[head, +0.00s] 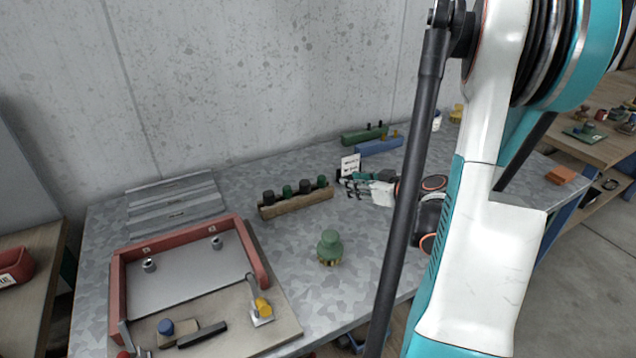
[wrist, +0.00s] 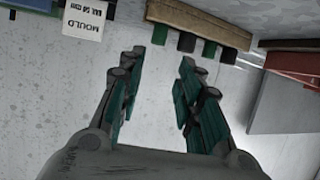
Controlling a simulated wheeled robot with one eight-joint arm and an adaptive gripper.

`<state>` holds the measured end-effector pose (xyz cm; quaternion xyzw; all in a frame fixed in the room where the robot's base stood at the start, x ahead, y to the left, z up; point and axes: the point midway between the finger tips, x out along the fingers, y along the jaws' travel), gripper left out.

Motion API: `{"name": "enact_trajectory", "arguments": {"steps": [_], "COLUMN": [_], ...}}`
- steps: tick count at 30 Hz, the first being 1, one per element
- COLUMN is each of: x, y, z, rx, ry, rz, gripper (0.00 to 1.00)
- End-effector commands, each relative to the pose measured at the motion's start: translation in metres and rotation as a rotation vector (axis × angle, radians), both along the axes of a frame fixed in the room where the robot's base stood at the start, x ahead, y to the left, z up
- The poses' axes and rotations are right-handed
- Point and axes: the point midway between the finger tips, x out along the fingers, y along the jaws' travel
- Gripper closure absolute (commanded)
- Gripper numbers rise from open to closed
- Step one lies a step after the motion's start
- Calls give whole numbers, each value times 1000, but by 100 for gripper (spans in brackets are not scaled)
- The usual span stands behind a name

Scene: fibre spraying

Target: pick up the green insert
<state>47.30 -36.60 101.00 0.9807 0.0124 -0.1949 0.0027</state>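A brown wooden rack (head: 296,203) on the grey table holds two green inserts, one near its left end (head: 287,191) and one at its right end (head: 321,181), alternating with dark ones. In the wrist view the rack (wrist: 200,20) is at the top, with a green insert (wrist: 160,34) and another green insert (wrist: 209,49). My gripper (head: 352,182) is right of the rack, apart from it. In the wrist view my gripper (wrist: 160,65) is open with nothing between its fingers, and the inserts lie beyond the fingertips. Which green insert is meant is not clear.
A green knobbed piece on a brass base (head: 329,246) stands in front of the rack. A red-framed mould (head: 118,290) is at left. A white "MOULD" card (head: 350,163) stands behind my gripper. Green (head: 365,135) and blue (head: 379,146) blocks are at the back.

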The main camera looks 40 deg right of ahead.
Motion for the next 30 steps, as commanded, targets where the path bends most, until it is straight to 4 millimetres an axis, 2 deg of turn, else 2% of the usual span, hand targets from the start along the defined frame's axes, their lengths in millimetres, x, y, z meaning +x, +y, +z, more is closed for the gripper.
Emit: {"name": "enact_trajectory", "arguments": {"steps": [12,23,30], "x": [65,87,119], "y": [2,1,1], "z": [-28,-37,-50], "rx": [-1,1,1], "ry": [-1,-1,0], "rz": [3,2,4], "gripper": [68,68,68]}}
